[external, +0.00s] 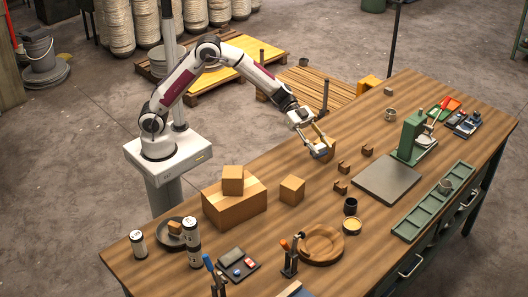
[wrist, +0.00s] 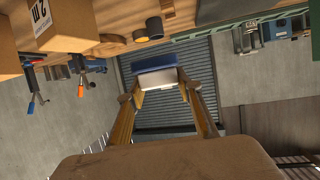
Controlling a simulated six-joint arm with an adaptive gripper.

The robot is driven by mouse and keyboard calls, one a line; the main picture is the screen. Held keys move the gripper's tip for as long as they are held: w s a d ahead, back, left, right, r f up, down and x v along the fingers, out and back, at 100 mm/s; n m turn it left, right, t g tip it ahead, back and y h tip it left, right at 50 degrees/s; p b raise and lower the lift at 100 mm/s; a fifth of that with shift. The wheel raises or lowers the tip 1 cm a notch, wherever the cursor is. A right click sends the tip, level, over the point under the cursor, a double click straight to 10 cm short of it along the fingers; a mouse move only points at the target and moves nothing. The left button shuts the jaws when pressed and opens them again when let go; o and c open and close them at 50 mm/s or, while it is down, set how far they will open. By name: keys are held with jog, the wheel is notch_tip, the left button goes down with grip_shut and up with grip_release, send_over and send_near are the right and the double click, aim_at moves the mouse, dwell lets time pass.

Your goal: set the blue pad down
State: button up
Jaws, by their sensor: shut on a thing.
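The blue pad (wrist: 155,62) shows in the wrist view at the tips of my gripper's two long tan fingers, with a white part on its near side. My gripper (wrist: 159,84) is shut on it. In the external view, the pad (external: 320,153) is a small blue and white piece at the end of my gripper (external: 321,147), by the left long edge of the wooden table (external: 270,218). I cannot tell how high it is above the table or whether it touches it.
Small wooden blocks (external: 342,167) and a flat grey plate (external: 387,178) lie right of my gripper. Cardboard boxes (external: 235,205) stand front left. A round wooden dish (external: 321,244), a clamp (external: 290,258), a green press (external: 409,135) and a green tray (external: 432,204) occupy other spots.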

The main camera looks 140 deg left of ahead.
jog(key=shift+r, duration=0.75)
jog(key=s+a+n+y, duration=0.2)
jog(key=s+a, duration=0.5)
jog(key=a, duration=0.4)
jog(key=s+a+n+g+y, duration=0.1)
jog(key=s+a+n+y, duration=0.15)
jog(key=s+a, duration=0.6)
jog(key=s+a+n+y, duration=0.2)
jog(key=s+a+y, duration=0.15)
jog(key=a, duration=1.05)
jog(key=shift+s+a+f, duration=0.1)
jog(key=shift+s+f, duration=0.1)
jog(key=shift+f, duration=0.65)
jog(key=shift+s+a+f, duration=0.1)
jog(key=shift+s+f, duration=0.05)
jog(key=shift+f, duration=0.7)
jog(key=shift+s+a+f, duration=0.1)
jog(key=shift+s+f, duration=0.1)
jog(key=shift+f, duration=0.65)
jog(key=shift+f, duration=3.1)
jog(key=shift+f, duration=1.9)
